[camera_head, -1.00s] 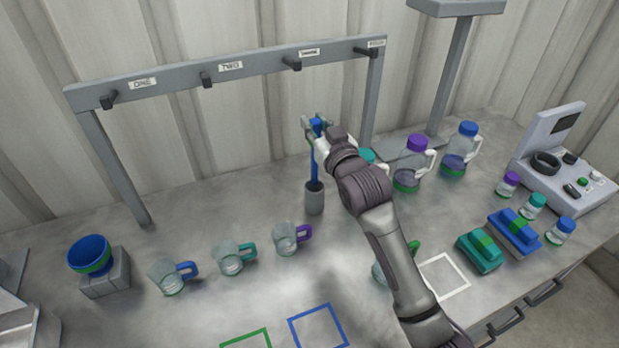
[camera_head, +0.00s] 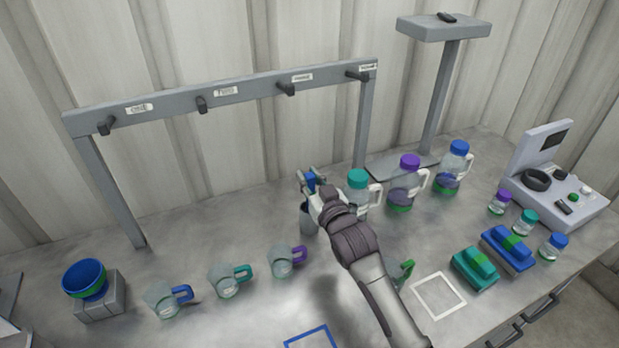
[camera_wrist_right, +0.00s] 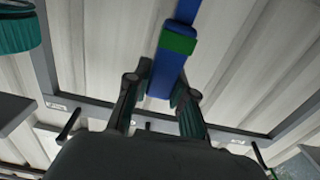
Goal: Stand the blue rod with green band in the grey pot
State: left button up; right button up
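The blue rod with green band (camera_wrist_right: 166,76) shows between my right gripper's fingers in the right wrist view, with the band beyond the fingertips. In the head view the top of the rod (camera_head: 312,180) shows at the gripper. My right gripper (camera_head: 312,186) appears shut on the rod near its top end. The grey pot (camera_head: 308,220) stands on the table directly below the gripper, partly covered by it. The rod's lower part is hidden by the gripper, so I cannot see how deep it sits in the pot. My left gripper is not in view.
A bottle with a teal lid (camera_head: 357,180) stands close right of the gripper, with a purple-lidded bottle (camera_head: 407,185) beyond. A mug with a purple handle (camera_head: 285,262) stands in front of the pot. The hook rail (camera_head: 230,95) spans behind.

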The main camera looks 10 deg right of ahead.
jog(key=o, duration=0.4)
jog(key=shift+r, duration=0.2)
jog(key=s, duration=0.4)
jog(key=s+d+b, duration=0.1)
jog(key=s, duration=0.3)
jog(key=s+d, duration=0.1)
jog(key=s, duration=0.3)
jog(key=shift+d+b, duration=0.2)
jog(key=shift+b, duration=0.2)
jog(key=shift+w, duration=0.1)
